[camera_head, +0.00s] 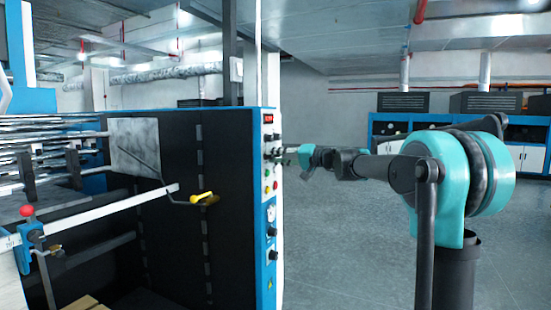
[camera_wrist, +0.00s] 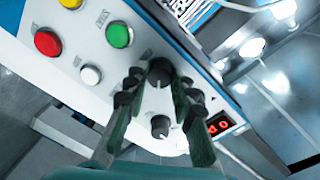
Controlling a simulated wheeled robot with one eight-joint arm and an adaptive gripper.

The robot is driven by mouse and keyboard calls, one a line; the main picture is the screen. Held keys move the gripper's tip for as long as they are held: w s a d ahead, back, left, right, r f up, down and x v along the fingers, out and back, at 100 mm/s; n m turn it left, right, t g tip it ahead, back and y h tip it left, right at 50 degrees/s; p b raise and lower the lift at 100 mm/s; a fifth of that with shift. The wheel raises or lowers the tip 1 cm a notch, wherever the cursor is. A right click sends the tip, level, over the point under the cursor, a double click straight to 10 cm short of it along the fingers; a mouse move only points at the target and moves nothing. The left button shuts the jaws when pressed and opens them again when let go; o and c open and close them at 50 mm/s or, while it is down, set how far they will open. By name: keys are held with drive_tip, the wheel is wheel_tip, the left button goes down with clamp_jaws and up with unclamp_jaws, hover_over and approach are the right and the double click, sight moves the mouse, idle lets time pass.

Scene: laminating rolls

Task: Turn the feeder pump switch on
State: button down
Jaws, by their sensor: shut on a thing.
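The control panel (camera_head: 270,190) is the narrow face of the blue-and-black machine and also shows in the wrist view (camera_wrist: 105,75). My gripper (camera_head: 285,151) reaches the upper part of the panel from the right. In the wrist view my gripper (camera_wrist: 160,80) has its fingertips on either side of one black knob (camera_wrist: 159,70) and is shut on it. The second black knob (camera_wrist: 160,126) shows between the fingers, apart from them. The pointer direction of the held knob is unclear.
Beside the knobs are a red digital display (camera_wrist: 218,126), a green button (camera_wrist: 119,34), a yellow button (camera_wrist: 82,27), a red button (camera_wrist: 47,43) and a white button (camera_wrist: 90,75). A yellow-handled lever (camera_head: 202,197) sticks out left of the panel. The floor (camera_head: 345,240) right of the machine is clear.

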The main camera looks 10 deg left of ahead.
drive_tip(key=shift+m, duration=0.8)
drive_tip(key=c, duration=1.3)
unclamp_jaws()
drive_tip(key=shift+o, duration=0.2)
drive_tip(key=shift+d, duration=0.15)
drive_tip(key=v, duration=1.1)
drive_tip(key=shift+d, duration=0.35)
drive_tip(key=shift+s, duration=0.2)
